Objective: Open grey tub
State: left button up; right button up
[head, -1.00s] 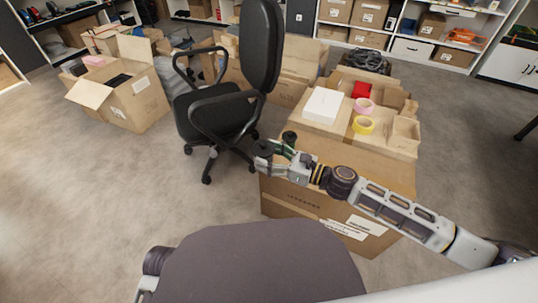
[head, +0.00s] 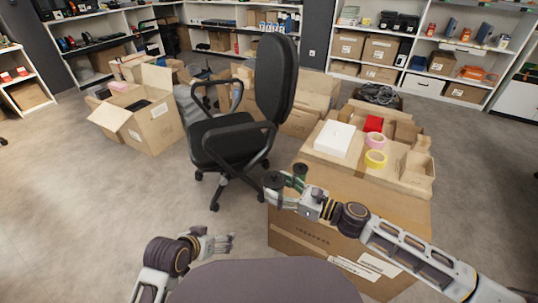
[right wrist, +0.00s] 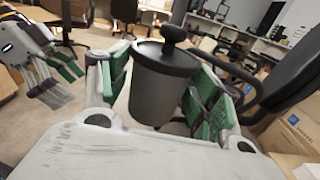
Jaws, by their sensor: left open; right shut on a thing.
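The grey tub (right wrist: 165,85) is a dark, tapered pot in the right wrist view. Its round lid (right wrist: 160,57) with a knob on top (right wrist: 173,34) sits on it. My right gripper (right wrist: 160,95) is shut around the tub's body, with green pads on both sides. In the head view the tub (head: 274,182) is small and dark at the end of my right arm, partly hidden by my right gripper (head: 288,186). My left gripper (head: 226,243) is open and empty, below and left of the tub, apart from it. It also shows at the left of the right wrist view (right wrist: 58,82).
A black office chair (head: 240,140) stands just behind the grippers. An open carton (head: 150,125) stands at the left. Floor at the left is clear.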

pick_arm(q)
jog(key=w+d+r+m+t+h, duration=0.1)
jog(key=w+d+r+t, duration=0.1)
jog(key=w+r, duration=0.5)
jog(key=w+d+r+m+t, duration=0.1)
jog(key=w+r+t, duration=0.15)
jog(key=r, duration=0.95)
jog(key=w+d+r+m+t+h, duration=0.1)
jog(key=w+d+r+t, duration=0.1)
jog(key=w+r, duration=0.55)
jog(key=s+d+r+m+h, duration=0.2)
jog(key=d+r+m, duration=0.2)
jog(key=d+r, duration=0.55)
jog(key=s+d+r+m+h, duration=0.2)
jog(key=d+r+m, duration=0.2)
jog(key=r, duration=1.1)
jog(key=s+d+f+m+g+y, duration=0.1)
jog(key=d+f+m+g+y, duration=0.15)
jog(key=f+m, duration=0.35)
jog(key=s+d+f+m+g+y, duration=0.1)
jog(key=s+d+f+m+g, duration=0.2)
jog(key=f, duration=0.5)
jog(key=s+a+f+m+g+y, duration=0.3)
jog(key=a+f+m, duration=0.3)
jog(key=m, duration=1.1)
notch_tip(320, 180, down, 2)
jog(key=shift+s+a+f+g+y, duration=0.1)
jog(key=shift+s+a+g+y, duration=0.25)
jog(key=shift+g, duration=0.15)
